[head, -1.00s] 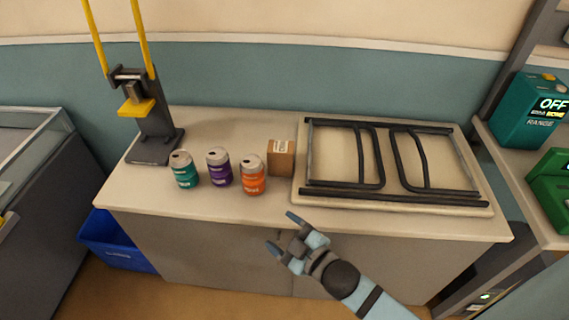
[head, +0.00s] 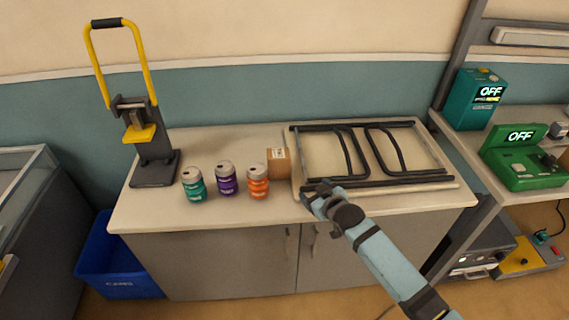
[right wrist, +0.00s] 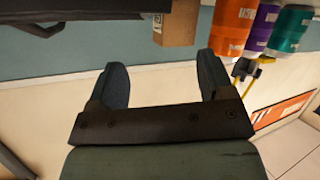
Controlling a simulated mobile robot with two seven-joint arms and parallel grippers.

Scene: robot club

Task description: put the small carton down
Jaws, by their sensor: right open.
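The small carton (head: 278,161) is a brown box with a white label. It stands on the counter top (head: 240,145), just right of the orange can (head: 258,182). It also shows at the top of the right wrist view (right wrist: 178,28), beyond the fingers. My right gripper (head: 316,191) is at the counter's front edge, to the right of the carton and nearer to me. My left gripper is not in view.
A purple can (head: 227,180) and a teal can (head: 194,184) stand left of the orange can. A folded black frame on a panel (head: 310,160) fills the counter's right side. A yellow-handled press (head: 152,160) stands at left. A blue bin (head: 106,258) is on the floor.

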